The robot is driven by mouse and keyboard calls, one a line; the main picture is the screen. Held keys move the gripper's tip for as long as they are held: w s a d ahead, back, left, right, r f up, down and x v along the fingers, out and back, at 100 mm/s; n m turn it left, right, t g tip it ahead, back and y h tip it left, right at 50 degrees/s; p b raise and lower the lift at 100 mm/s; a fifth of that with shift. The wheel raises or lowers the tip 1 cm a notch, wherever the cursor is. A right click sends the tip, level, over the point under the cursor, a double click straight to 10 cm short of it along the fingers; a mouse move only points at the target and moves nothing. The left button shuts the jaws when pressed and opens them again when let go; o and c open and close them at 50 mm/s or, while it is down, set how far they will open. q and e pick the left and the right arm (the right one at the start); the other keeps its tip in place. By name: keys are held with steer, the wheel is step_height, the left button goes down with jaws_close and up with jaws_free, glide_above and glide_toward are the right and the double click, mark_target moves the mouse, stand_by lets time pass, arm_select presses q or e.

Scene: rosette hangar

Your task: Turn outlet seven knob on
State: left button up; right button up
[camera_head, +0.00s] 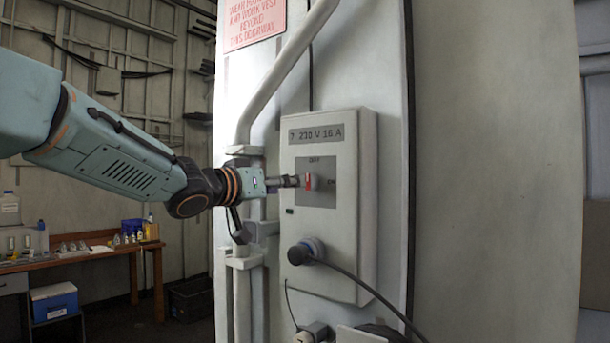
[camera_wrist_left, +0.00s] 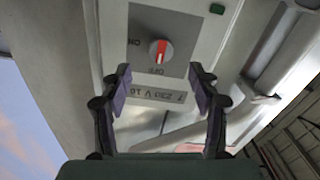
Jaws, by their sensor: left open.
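The outlet box (camera_head: 365,220) is light grey, marked "7 230 V 16 A", and is mounted on the white column. Its red knob (camera_head: 308,182) sits on a grey plate with OFF above and ON at right. In the left wrist view, turned over, the knob (camera_wrist_left: 161,52) has a red bar on a pale disc, roughly in line with OFF. My left gripper (camera_head: 293,181) is just left of the knob, at its height. In the wrist view its open fingers (camera_wrist_left: 162,80) are spread wide, with the knob beyond the tips. Contact cannot be told. My right gripper is not in view.
A black plug (camera_head: 303,252) with a cable is below the knob on the box. A grey pipe (camera_head: 244,290) runs up the column at left, behind my gripper. A red-lettered sign (camera_head: 254,20) hangs above. A workbench (camera_head: 90,257) with bottles stands far left.

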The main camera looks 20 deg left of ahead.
mark_target(308, 181)
arm_select(q)
steer(key=x, duration=0.2)
steer(key=p+x, duration=0.1)
steer(key=x, duration=0.3)
steer(key=shift+w+a+r, duration=0.1)
steer(key=shift+w+r, duration=0.3)
steer(key=shift+w+d+r+p, duration=0.1)
steer(key=shift+w+p, duration=0.15)
steer(key=shift+w, duration=0.05)
steer(key=shift+w+d+r+p, duration=0.1)
steer(key=shift+w+d+p, duration=0.1)
steer(key=shift+w, duration=0.15)
steer(key=shift+w+d+f, duration=0.15)
steer(key=shift+w+f, duration=0.05)
steer(key=shift+w, duration=0.2)
steer(key=shift+s+r, duration=0.15)
steer(key=shift+s, duration=0.15)
steer(key=c, duration=1.2)
